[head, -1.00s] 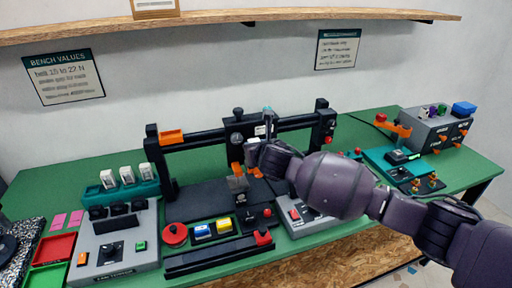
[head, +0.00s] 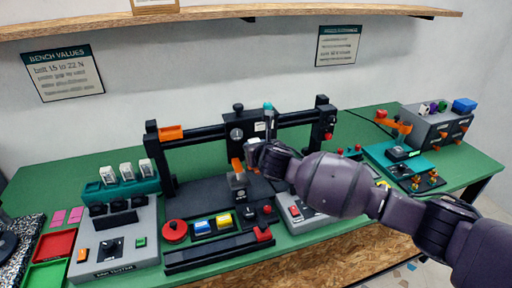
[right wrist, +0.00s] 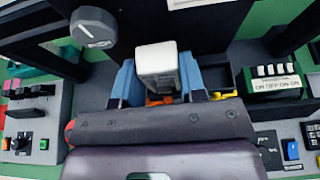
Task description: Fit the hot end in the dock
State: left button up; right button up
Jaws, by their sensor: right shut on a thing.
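My right gripper (right wrist: 157,85) shows blue fingers in the right wrist view, shut on a pale grey-white block, seemingly the hot end (right wrist: 157,62). In the head view the right gripper (head: 262,155) is in front of the black printer frame (head: 290,121), below its crossbar. The arm and hand hide most of the held piece there. Orange parts show just under the block in the wrist view. A grey block with an orange upright (head: 237,178) stands just left of the gripper; I cannot tell whether it is the dock, or whether the held piece touches anything. My left gripper is out of view.
A tray with blue and yellow blocks (head: 212,224) lies in front. A grey box with orange knobs (head: 437,132) is at right.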

jog(key=shift+f, duration=0.55)
jog(key=o, duration=1)
jog(key=shift+o, duration=0.2)
jog(key=v, duration=1)
jog(key=shift+s, duration=0.35)
jog(key=shift+d+r, duration=0.1)
jog(key=shift+r, duration=0.05)
